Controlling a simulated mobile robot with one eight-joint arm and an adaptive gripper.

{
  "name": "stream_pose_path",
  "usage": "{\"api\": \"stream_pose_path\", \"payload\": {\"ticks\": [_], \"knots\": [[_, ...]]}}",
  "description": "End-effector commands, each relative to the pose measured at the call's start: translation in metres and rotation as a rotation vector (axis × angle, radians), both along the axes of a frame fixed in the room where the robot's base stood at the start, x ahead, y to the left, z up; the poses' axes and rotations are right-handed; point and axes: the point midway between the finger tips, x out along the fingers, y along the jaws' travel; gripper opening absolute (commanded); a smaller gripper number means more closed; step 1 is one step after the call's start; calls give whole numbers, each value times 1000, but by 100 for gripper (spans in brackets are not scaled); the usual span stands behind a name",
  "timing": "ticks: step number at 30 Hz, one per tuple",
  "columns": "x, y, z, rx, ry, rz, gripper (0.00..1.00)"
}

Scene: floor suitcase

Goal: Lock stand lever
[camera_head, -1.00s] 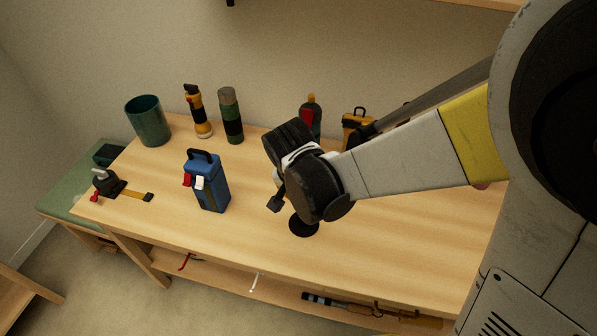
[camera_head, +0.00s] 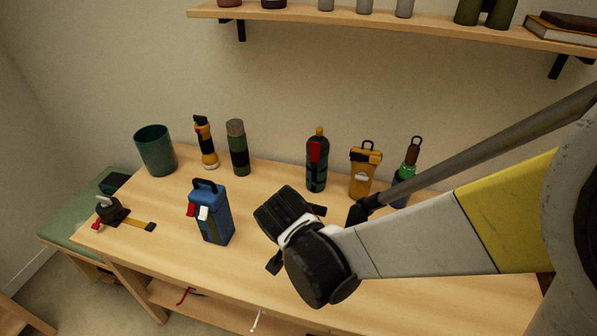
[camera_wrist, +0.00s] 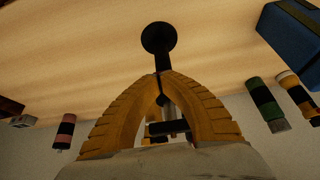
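My gripper (camera_wrist: 160,74) has ribbed yellow fingers. Its fingertips come together in the wrist view, with a gap lower down between the fingers. A black stand shows behind them, with a round base (camera_wrist: 157,37) on the wooden surface and a thin post running to the fingertips. A dark crossbar (camera_wrist: 169,128) shows through the gap; I cannot tell whether it is the lever. I cannot tell whether the tips touch the post. In the head view my arm hides the stand and the fingers.
On the bench (camera_head: 160,205) stand a blue case (camera_head: 212,217), green cup (camera_head: 155,152), flashlight (camera_head: 205,143), green cylinder (camera_head: 238,148), dark bottle (camera_head: 317,163) and yellow box (camera_head: 364,172). A clamp-like tool (camera_head: 110,211) lies at left. A shelf (camera_head: 400,28) hangs above.

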Motion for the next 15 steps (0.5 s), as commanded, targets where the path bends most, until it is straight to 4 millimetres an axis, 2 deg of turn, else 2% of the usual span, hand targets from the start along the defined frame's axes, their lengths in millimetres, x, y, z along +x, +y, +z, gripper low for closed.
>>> {"api": "stream_pose_path", "payload": {"ticks": [15], "knots": [[-1,0,3,0,1,0,0]]}}
